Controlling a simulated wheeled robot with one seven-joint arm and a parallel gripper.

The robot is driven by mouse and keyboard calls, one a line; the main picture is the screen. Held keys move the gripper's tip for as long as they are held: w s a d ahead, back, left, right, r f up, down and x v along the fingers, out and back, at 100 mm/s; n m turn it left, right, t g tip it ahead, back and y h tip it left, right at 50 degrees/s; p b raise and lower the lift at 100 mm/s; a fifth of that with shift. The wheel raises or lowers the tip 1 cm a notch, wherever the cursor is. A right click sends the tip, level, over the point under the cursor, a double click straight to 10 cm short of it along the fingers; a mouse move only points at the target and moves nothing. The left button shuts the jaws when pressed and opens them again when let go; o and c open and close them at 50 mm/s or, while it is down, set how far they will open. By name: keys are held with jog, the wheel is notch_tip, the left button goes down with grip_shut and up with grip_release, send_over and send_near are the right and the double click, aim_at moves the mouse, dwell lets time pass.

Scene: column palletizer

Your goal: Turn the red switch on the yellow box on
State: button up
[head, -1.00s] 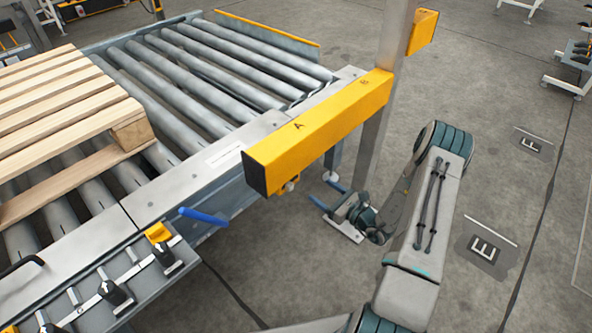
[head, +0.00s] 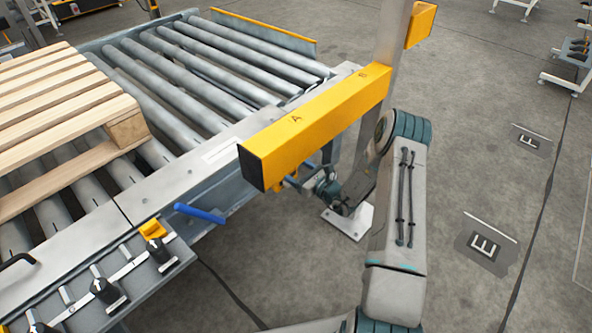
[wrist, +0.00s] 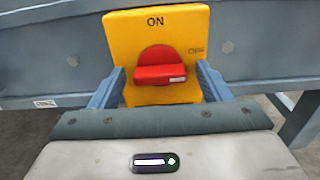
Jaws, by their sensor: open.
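In the wrist view a yellow box (wrist: 122,38) marked ON at its top is fixed to a blue-grey beam. A red switch (wrist: 158,56) sits in its middle, its handle lying horizontal with a pale mark at the right end. My gripper (wrist: 160,68) is open, with one blue finger to each side of the red switch, overlapping the box's lower edges. I cannot tell whether a finger touches anything. In the head view my gripper is by the conveyor's side, partly hidden behind the yellow beam.
A yellow beam (head: 315,128) on a grey post (head: 398,40) overhangs my gripper. The roller conveyor (head: 190,80) carries a wooden pallet (head: 65,95). A blue handle (head: 200,213) and a control panel (head: 115,275) jut from its near side.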

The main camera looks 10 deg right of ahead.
jog(key=c, duration=1)
jog(key=shift+n, duration=0.4)
jog(key=shift+f+n+b, duration=0.1)
jog(key=shift+n+b, duration=4.55)
jog(key=shift+n, duration=3.85)
jog(key=o, duration=1)
